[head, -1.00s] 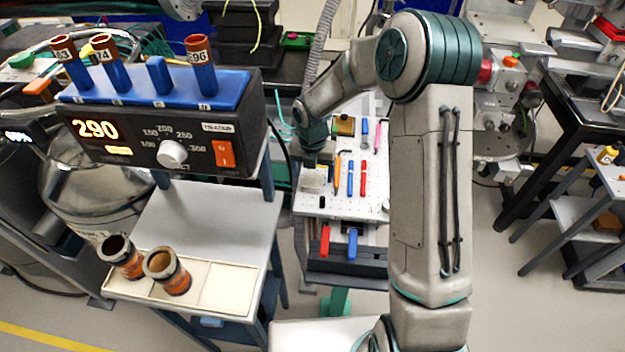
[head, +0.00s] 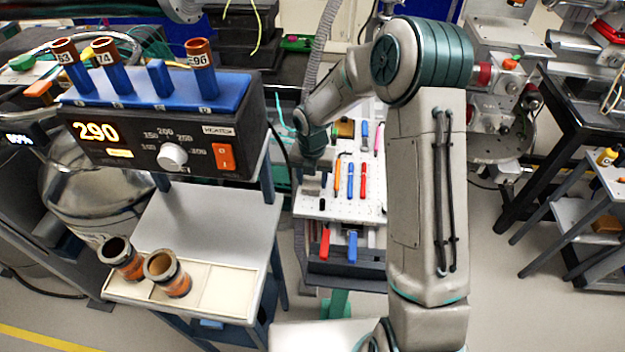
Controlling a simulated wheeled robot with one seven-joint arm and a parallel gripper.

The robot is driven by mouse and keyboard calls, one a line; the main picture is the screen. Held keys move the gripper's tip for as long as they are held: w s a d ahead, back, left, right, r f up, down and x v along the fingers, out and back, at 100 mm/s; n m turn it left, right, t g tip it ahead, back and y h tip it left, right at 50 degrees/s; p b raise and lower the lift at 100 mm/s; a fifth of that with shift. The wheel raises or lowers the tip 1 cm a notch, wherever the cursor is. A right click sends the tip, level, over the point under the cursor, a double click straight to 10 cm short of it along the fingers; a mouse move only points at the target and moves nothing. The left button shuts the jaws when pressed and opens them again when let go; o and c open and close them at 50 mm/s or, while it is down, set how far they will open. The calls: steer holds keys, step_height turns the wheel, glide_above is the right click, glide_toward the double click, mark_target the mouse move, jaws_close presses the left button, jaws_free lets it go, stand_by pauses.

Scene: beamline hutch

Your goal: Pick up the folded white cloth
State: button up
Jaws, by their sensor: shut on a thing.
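My gripper (head: 310,170) points down over the left edge of the white perforated board (head: 345,208), at the far end of my bent arm. It is small in the head view and partly covered by my wrist. It is shut on the folded white cloth, which is mostly hidden at the fingers and hard to make out against the pale board. I cannot tell whether the cloth is clear of the board.
Orange, blue and red pens (head: 350,180) lie on the board right of my gripper. A red-handled tool (head: 325,243) and a blue one (head: 352,246) are at its front. A heater box (head: 160,130) and a tray with two cups (head: 225,288) stand left.

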mark_target(312, 180)
step_height(312, 180, up, 4)
steer(key=shift+w+f+b, duration=0.1)
steer(key=shift+f+b, duration=0.1)
steer(key=shift+b, duration=0.1)
steer(key=w+d+r+b, duration=0.1)
steer(key=w+d+r, duration=0.4)
steer(key=w, duration=0.5)
step_height(312, 180, up, 2)
steer(key=shift+d, duration=0.35)
steer(key=shift+o, duration=0.3)
